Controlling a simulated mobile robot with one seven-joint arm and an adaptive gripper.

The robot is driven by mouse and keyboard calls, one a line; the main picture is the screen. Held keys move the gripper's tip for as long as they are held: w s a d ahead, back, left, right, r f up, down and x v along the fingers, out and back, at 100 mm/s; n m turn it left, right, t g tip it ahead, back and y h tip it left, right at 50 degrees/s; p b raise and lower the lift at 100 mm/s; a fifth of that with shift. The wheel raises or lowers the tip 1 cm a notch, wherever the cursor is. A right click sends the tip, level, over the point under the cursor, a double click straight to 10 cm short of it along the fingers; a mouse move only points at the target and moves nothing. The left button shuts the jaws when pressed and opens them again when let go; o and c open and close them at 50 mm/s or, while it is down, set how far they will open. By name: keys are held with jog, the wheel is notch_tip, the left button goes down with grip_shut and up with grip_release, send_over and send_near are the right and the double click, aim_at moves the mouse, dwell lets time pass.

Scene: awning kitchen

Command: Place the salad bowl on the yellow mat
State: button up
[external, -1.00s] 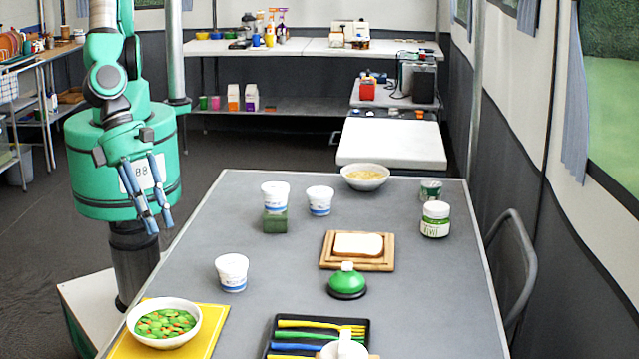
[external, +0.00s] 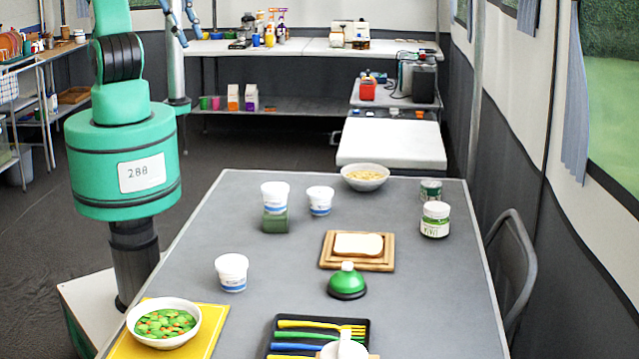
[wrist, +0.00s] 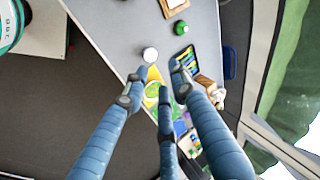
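The salad bowl (external: 163,343) is white and filled with green leaves and orange bits. It rests upright on the yellow mat (external: 213,330) at the table's near left corner in the external view. Mat shows around the bowl's right and lower sides. My gripper (external: 190,38) is raised high at the top of the external view, far from the bowl, with only its blue fingers showing. In the wrist view the three fingers are spread open with nothing between them. Beyond them, far below, the salad bowl (wrist: 153,90) and yellow mat (wrist: 154,73) show small, partly hidden by the fingers.
On the grey table (external: 260,325) stand white cups (external: 232,272), a green bell-shaped item (external: 347,282), a board with bread (external: 358,246), a cutlery tray (external: 275,338), a noodle bowl (external: 365,180) and a jar (external: 435,220). A chair (external: 520,260) is at the right.

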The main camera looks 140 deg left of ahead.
jog(key=s+d+r+n+h, duration=0.1)
jog(key=s+r+n, duration=0.1)
jog(key=s, duration=0.4)
jog(key=s+d+r+n+h, duration=0.1)
jog(key=s+n, duration=0.2)
jog(key=s, duration=0.2)
jog(key=shift+s+r, duration=0.35)
dwell(0.5)
